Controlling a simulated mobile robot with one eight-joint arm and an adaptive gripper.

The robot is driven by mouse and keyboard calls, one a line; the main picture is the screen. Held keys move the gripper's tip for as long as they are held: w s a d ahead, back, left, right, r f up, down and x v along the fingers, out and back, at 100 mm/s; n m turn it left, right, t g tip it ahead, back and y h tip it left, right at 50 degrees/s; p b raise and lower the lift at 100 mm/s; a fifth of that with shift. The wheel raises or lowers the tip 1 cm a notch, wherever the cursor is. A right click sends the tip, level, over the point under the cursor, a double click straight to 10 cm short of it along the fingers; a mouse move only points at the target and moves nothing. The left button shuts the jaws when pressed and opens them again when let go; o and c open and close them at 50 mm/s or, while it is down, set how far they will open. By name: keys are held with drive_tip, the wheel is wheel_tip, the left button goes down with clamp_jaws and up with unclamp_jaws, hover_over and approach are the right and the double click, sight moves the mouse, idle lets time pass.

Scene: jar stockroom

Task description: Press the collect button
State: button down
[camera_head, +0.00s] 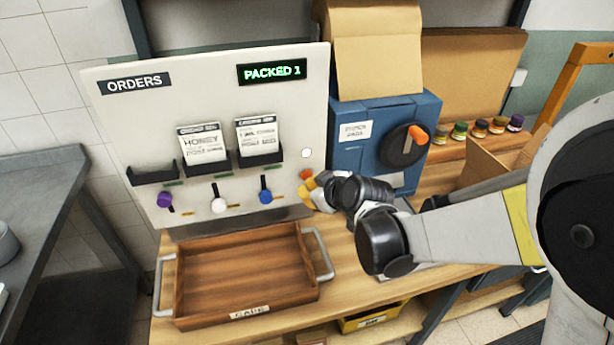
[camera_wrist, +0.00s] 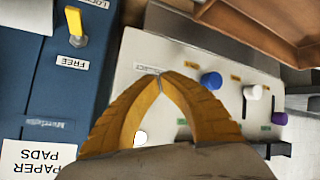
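The cream orders panel (camera_head: 120,110) stands upright at the back of the bench. An orange round patch (camera_head: 306,174) at its lower right edge looks like the collect button, just beside my fingertips. My gripper (camera_head: 306,189) is at this edge, its yellow fingers facing the panel. In the wrist view my gripper (camera_wrist: 160,79) has its two fingertips together with nothing between them. A small label (camera_wrist: 146,69) shows by the tips, too small to read surely. The fingers hide the button in the wrist view. I cannot tell whether they touch it.
A white round spot (camera_head: 306,153) sits above the orange patch. Purple, white and blue (camera_head: 265,196) knobs line the panel under card holders. The display (camera_head: 272,71) reads PACKED 1. A blue machine (camera_head: 365,150) stands right; an empty wooden tray (camera_head: 245,270) lies in front.

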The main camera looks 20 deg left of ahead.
drive_tip(key=s+d, duration=0.1)
drive_tip(key=s, duration=0.1)
drive_tip(key=s+d, duration=0.1)
drive_tip(key=s, duration=0.1)
drive_tip(key=shift+s+d, duration=0.1)
drive_tip(key=shift+d, duration=0.2)
idle(0.3)
idle(0.6)
drive_tip(key=s+d+r+m+h, duration=0.2)
drive_tip(key=s+d+r+m, duration=0.1)
drive_tip(key=d, duration=0.5)
drive_tip(key=s+d+r+m+h, duration=0.1)
drive_tip(key=s+d+r+m, duration=0.15)
drive_tip(key=d, duration=0.55)
drive_tip(key=s+d+r+m+h, duration=0.2)
drive_tip(key=s+d+m, duration=0.15)
drive_tip(key=d, duration=0.55)
drive_tip(key=s+d+m+h, duration=0.3)
drive_tip(key=s+d+m, duration=0.1)
drive_tip(key=s+d, duration=0.5)
drive_tip(key=shift+f, duration=0.35)
